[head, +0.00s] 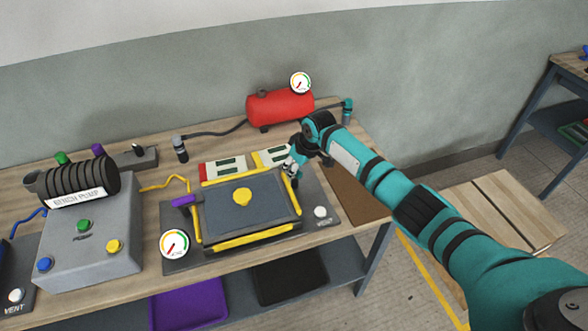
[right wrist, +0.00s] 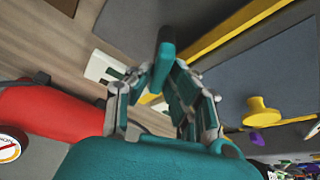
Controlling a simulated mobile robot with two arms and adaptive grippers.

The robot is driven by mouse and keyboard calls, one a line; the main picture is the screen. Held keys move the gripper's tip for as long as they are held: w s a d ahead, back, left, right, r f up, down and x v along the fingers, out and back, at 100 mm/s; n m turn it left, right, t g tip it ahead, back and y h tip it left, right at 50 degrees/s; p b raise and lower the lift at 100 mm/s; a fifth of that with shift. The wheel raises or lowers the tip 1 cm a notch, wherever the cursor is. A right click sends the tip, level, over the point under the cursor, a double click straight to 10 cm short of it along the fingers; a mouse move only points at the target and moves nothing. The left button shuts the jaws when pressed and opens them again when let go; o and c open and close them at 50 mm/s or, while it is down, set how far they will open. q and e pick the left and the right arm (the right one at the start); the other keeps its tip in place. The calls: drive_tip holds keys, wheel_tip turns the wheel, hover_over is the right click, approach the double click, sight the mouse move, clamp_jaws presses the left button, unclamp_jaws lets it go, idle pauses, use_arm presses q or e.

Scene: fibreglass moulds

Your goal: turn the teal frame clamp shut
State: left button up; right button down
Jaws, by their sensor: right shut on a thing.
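The teal frame clamp shows in the right wrist view as an upright teal handle (right wrist: 165,55) between my fingers. In the head view my gripper mostly hides it at the right side of the yellow frame (head: 240,240). My right gripper (head: 292,167) is shut on the clamp handle; its jointed fingers also show in the right wrist view (right wrist: 160,82). The frame surrounds a grey-blue plate (head: 222,212) with a yellow knob (head: 242,197). How far the clamp is turned is hard to tell. My left gripper is not in view.
A purple clamp (head: 183,200) sits at the frame's left side. A gauge (head: 174,243) and a vent knob (head: 320,212) flank the frame. A red tank (head: 280,107) stands behind, and a grey pump box (head: 90,240) stands at left. The brown mat (head: 357,193) at right is bare.

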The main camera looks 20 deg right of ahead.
drive_tip(key=shift+f+n+y+b, duration=0.2)
drive_tip(key=shift+n+y+b, duration=0.2)
drive_tip(key=shift+n+b, duration=0.45)
drive_tip(key=n+g+b, duration=0.1)
drive_tip(key=n+b, duration=0.3)
drive_tip(key=n+g+y+b, duration=0.1)
drive_tip(key=n+b, duration=0.3)
drive_tip(key=shift+g+y, duration=0.3)
drive_tip(key=shift+r+n+g+b, duration=0.25)
drive_tip(key=shift+n+g+b, duration=0.25)
drive_tip(key=shift+n+b, duration=0.7)
drive_tip(key=c, duration=1.3)
unclamp_jaws()
drive_tip(key=v, duration=1.2)
